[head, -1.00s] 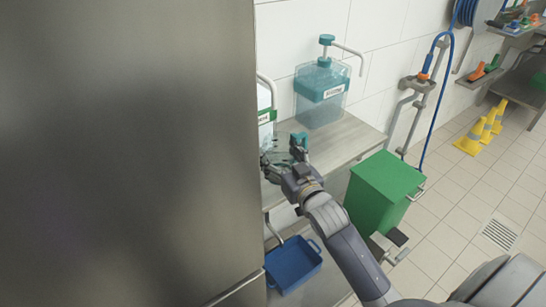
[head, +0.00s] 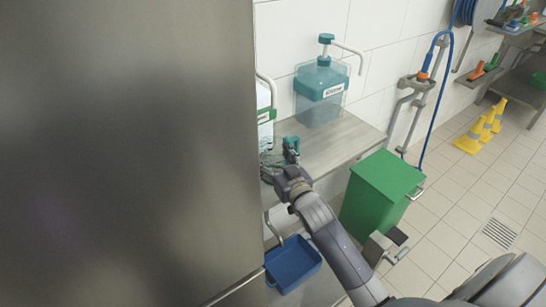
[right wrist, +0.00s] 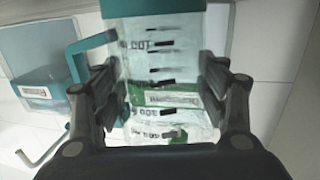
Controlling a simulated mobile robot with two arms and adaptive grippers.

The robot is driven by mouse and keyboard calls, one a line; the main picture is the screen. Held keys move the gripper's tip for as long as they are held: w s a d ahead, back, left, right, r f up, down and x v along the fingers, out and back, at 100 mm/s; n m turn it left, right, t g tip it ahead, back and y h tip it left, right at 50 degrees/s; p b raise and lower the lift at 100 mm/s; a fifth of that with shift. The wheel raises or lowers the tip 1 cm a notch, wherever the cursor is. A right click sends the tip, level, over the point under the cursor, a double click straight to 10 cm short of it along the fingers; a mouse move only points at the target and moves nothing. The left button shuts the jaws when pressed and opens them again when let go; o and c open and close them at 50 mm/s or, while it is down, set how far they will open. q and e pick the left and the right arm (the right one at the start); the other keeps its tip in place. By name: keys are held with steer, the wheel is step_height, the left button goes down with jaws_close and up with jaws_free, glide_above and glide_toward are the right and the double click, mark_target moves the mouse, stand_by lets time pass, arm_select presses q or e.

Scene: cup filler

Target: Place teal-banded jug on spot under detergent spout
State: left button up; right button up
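A clear jug (right wrist: 165,50) with a teal band at its top and a teal handle (right wrist: 88,46) stands between the fingers of my right gripper (right wrist: 160,92), which press on both its sides. In the head view, my right gripper (head: 283,168) is at the shelf's left end; the teal handle (head: 291,148) shows beside it and the jug's body is mostly hidden. A dispenser with a green band (head: 266,115) is partly behind the steel cabinet. A teal dispenser (head: 321,90) with a pump and bent spout is at the back. I cannot read the labels surely. My left gripper is out of view.
A steel cabinet (head: 125,150) fills the left side. The shelf (head: 345,143) is bare to the jug's right. A blue tray (head: 293,264) is low in front, and a green bin (head: 382,191) stands right of the shelf.

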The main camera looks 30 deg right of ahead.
steer(key=o, duration=0.4)
steer(key=shift+r, duration=0.15)
steer(key=s, duration=1.2)
steer(key=shift+a+r, duration=0.3)
steer(key=shift+a, duration=0.05)
